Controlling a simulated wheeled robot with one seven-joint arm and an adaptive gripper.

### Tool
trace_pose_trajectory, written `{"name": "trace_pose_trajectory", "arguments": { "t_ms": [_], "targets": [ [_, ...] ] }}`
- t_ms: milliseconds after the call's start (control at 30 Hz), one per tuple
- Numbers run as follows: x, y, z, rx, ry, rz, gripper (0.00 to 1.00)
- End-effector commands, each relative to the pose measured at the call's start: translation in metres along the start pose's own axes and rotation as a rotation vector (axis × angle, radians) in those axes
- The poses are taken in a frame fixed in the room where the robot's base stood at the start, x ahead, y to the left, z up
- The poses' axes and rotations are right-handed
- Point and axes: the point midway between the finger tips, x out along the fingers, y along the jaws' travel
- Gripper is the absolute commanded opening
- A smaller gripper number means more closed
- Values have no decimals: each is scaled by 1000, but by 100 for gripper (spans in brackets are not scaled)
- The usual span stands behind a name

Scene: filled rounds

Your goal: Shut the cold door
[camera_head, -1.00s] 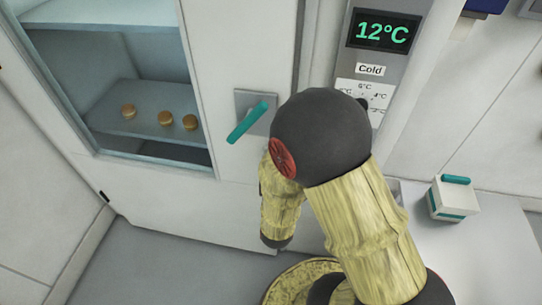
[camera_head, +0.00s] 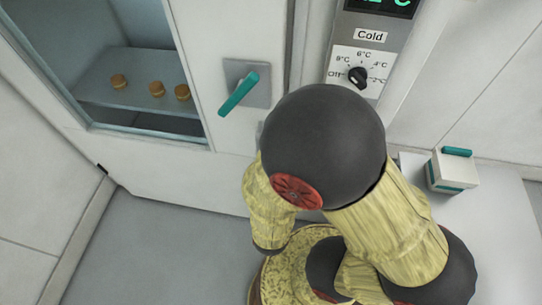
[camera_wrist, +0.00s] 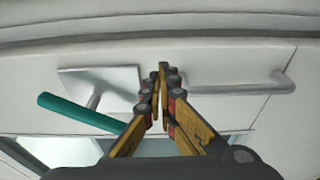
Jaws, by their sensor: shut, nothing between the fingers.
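The white cold door (camera_head: 228,30) has a window and fills the left of the head view. Its teal lever handle (camera_head: 238,92) slants on a square grey plate (camera_head: 262,94). The lever (camera_wrist: 80,113) and plate (camera_wrist: 105,80) also show at the left in the wrist view. My gripper (camera_wrist: 162,72) is shut and empty, in front of the white face, just right of the plate and apart from the lever. My arm hides the gripper in the head view. I cannot tell whether the door is fully shut.
A grey bar handle (camera_wrist: 245,88) is right of my gripper. Several brown rounds (camera_head: 152,88) rest on a shelf behind the window. A control panel marked Cold with a black dial (camera_head: 357,76) is right of the door. A white box with teal trim (camera_head: 452,170) stands on a counter (camera_head: 480,215).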

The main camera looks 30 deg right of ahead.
Motion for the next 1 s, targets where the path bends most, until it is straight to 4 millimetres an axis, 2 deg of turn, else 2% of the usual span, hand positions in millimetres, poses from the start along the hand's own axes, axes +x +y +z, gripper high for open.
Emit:
{"name": "trace_pose_trajectory", "arguments": {
  "t_ms": [500,1000],
  "targets": [
    [-39,-2,-2,-8,8,-6,0],
    [-48,-2,0,-10,4,-7,0]
  ]
}}
